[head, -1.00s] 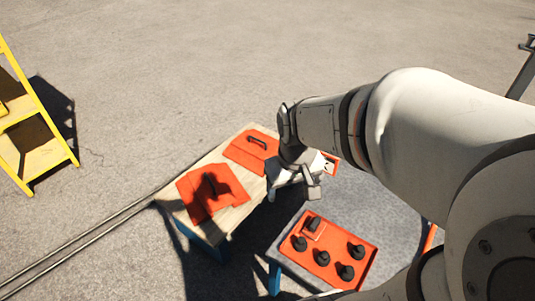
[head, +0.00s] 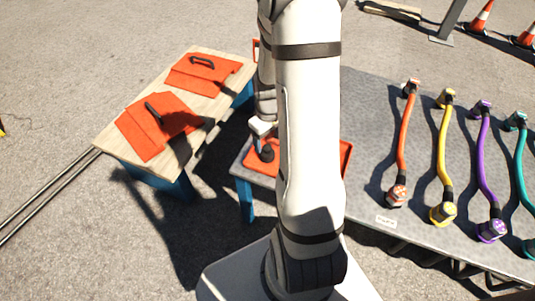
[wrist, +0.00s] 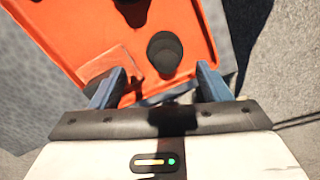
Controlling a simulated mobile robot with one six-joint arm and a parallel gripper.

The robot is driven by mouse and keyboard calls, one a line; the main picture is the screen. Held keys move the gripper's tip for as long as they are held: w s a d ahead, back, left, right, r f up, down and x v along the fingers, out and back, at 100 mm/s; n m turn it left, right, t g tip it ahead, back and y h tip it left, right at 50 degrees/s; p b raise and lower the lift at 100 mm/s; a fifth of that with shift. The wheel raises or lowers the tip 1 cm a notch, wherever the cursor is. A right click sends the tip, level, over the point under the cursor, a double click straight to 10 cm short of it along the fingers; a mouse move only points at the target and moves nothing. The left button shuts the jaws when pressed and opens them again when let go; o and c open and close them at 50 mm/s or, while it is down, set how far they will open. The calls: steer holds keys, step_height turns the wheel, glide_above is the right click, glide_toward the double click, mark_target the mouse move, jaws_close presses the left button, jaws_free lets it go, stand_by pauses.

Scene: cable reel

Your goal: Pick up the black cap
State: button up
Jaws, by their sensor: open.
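A black cap (wrist: 164,46) stands on the orange tray (wrist: 60,28) in the wrist view, a little beyond the fingertips and roughly between them. In the head view a black cap (head: 267,153) shows at the tray's (head: 347,155) left end, just below my gripper (head: 261,130). In the wrist view my gripper (wrist: 159,80) is open, with nothing between its blue fingers. A second dark cap (wrist: 131,8) is cut off at the top edge. My arm hides most of the tray in the head view.
A wooden table (head: 122,112) with orange pieces and black handles stands to the left. Orange, yellow (head: 447,160), purple and teal cables lie on the grey table (head: 365,100) to the right.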

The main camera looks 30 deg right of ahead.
mark_target(267, 147)
steer(key=f, duration=0.1)
steer(key=f+b, duration=0.1)
steer(key=f, duration=0.1)
steer(key=f+b, duration=0.1)
steer(key=f, duration=0.1)
steer(key=shift+s+a+f, duration=0.1)
steer(key=shift+a, duration=0.2)
steer(key=shift+c, duration=0.3)
steer(key=c, duration=1.1)
